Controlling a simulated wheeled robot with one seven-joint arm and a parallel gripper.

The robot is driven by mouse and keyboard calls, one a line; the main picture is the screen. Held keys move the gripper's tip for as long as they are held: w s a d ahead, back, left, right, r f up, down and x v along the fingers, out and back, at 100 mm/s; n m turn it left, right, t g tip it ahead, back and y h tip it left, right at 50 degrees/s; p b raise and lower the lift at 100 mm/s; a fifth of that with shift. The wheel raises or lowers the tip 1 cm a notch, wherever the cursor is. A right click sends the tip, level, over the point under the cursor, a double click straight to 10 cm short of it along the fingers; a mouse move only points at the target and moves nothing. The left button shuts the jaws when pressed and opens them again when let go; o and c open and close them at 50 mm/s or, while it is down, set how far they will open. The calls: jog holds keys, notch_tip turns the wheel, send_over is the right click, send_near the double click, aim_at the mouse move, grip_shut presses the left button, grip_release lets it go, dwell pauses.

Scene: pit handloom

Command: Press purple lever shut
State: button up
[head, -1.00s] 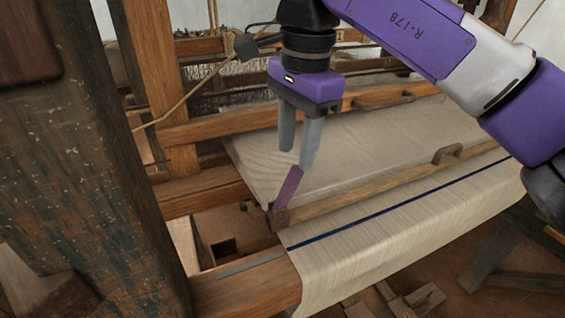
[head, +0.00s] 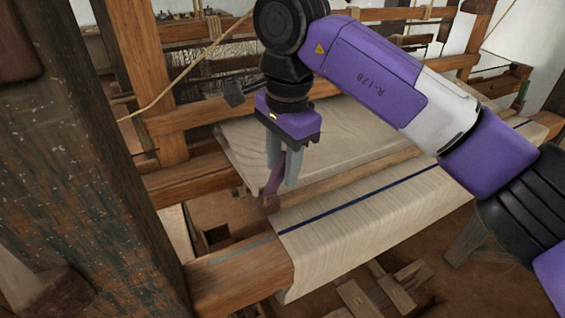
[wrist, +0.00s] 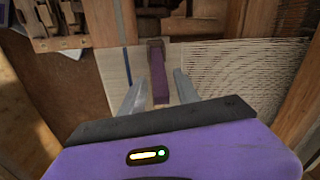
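The purple lever (head: 274,176) stands tilted up from the near-left end of a wooden bar lying across the cloth. It also shows in the wrist view (wrist: 159,78), running from a brown wooden block toward my gripper. My gripper (head: 281,178) points down over the lever. In the wrist view the two grey fingers (wrist: 160,92) are apart, one on each side of the lever's free end. I see gaps beside the lever, so the fingers do not look closed on it.
A thick dark wooden post (head: 95,170) stands close on the left. Cream cloth with a blue stripe (head: 380,215) drapes over the front beam (head: 235,280). Loose wooden pieces (head: 365,295) are on the floor below.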

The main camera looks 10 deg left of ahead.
grip_shut()
dwell(1.2)
